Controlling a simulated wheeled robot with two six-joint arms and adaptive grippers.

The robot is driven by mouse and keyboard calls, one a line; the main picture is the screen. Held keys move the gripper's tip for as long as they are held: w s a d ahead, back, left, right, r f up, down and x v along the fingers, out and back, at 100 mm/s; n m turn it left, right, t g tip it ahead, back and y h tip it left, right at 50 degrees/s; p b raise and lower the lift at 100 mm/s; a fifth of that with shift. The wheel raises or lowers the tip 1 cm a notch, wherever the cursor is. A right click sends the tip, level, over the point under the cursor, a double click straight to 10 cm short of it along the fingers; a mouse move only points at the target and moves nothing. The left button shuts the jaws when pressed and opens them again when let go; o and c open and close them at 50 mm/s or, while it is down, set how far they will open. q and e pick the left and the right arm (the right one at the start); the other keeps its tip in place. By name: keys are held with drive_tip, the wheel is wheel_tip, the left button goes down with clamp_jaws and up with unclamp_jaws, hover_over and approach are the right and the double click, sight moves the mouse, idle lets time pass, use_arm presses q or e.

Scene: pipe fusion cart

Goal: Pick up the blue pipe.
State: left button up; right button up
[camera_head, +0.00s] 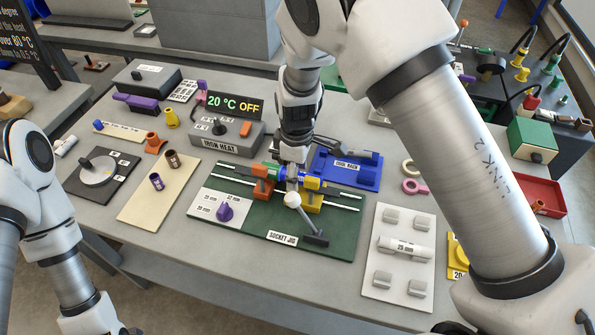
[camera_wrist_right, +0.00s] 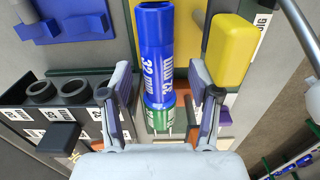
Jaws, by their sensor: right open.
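The blue pipe (camera_wrist_right: 155,50), printed with 32 mm, lies in the socket jig (camera_head: 250,232). A green piece (camera_wrist_right: 160,117) sits in line at the pipe's end. My right gripper (camera_head: 290,181) is over the jig, pointing down. In the right wrist view its open fingers (camera_wrist_right: 162,98) stand on either side of the pipe's lower end, with gaps visible. My left arm shows at the left edge, but its gripper is out of frame.
The orange clamp (camera_head: 262,188) and the jig's lever (camera_head: 309,222) are close to my right gripper. A blue rack (camera_head: 345,171) stands just behind. The iron heater (camera_head: 222,138) is left of it, and a pale board (camera_head: 401,258) with a 25 mm pipe is right.

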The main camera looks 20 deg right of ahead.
drive_tip(key=shift+w+d+f, duration=0.2)
drive_tip(key=shift+d+f, duration=0.1)
drive_tip(key=shift+f, duration=0.15)
drive_tip(key=shift+a, duration=0.1)
drive_tip(key=shift+c, duration=0.3)
drive_tip(key=shift+s+a+r, duration=0.15)
drive_tip(key=c, duration=1.1)
clamp_jaws()
